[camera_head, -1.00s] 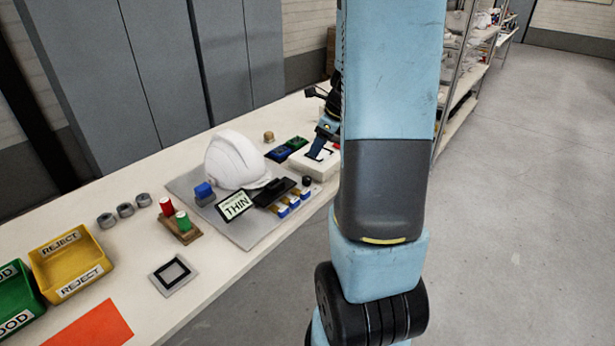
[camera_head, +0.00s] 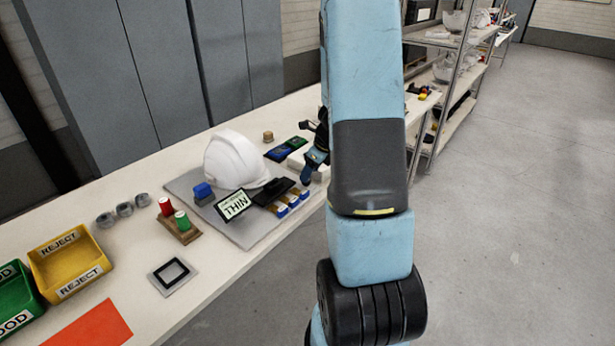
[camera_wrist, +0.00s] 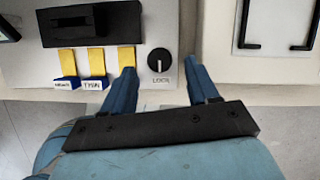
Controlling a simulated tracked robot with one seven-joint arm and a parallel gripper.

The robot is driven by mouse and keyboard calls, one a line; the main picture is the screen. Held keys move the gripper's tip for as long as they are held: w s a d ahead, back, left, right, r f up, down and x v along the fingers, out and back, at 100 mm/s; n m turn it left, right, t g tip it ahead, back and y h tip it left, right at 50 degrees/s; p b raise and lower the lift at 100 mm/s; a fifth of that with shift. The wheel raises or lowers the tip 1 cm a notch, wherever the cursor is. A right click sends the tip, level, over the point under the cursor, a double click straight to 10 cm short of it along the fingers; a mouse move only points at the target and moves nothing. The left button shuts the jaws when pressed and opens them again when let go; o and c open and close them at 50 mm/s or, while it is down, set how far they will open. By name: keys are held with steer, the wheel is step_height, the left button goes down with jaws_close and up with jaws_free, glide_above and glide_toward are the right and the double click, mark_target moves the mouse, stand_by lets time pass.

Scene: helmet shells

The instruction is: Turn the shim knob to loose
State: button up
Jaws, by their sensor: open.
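The shim knob (camera_wrist: 159,61) is a small round black knob with a white pointer line, on the light plate in the wrist view. The line stands roughly upright in the picture. A small label below the knob looks like "LOCK", but the print is blurred. My gripper (camera_wrist: 162,73) is open, with one blue finger on each side of the knob and a gap to it on both sides. I cannot tell the fingers' height over it. In the head view my gripper (camera_head: 307,180) points down at the plate's right end and hides most of the knob.
Yellow-and-blue switches (camera_wrist: 96,66) and a black block (camera_wrist: 90,22) lie left of the knob. The white helmet (camera_head: 235,160) and the "THIN" display (camera_head: 234,205) stand further left.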

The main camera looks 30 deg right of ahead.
steer(key=shift+x, duration=1.55)
steer(key=c, duration=1)
